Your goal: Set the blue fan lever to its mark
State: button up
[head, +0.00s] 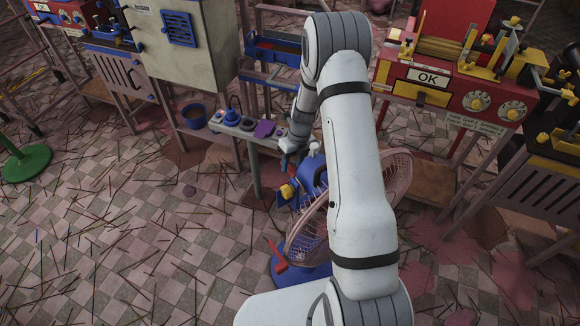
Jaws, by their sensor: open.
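The blue fan stands on the floor in the lower middle of the head view, with a pinkish cage (303,238) and a round blue base (288,268). A red lever-like bar (276,253) sticks up at the left side of the base. A blue housing (312,178) with a yellow part (287,190) shows behind the cage. My arm hides much of the fan. My gripper (287,160) points down above and behind the fan, open, with nothing visible in it. It is apart from the red bar. I cannot make out the mark.
A grey bench (262,141) with small blue and purple items stands behind the fan. A red machine with an OK sign (427,78) is at the right, a beige cabinet (190,78) at the left. A green post base (27,163) stands far left. Sticks litter the tiled floor, which is otherwise open at left.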

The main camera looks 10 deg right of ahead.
jog(key=shift+a+f, duration=0.15)
jog(key=shift+f, duration=0.6)
jog(key=shift+c, duration=0.5)
grip_shut()
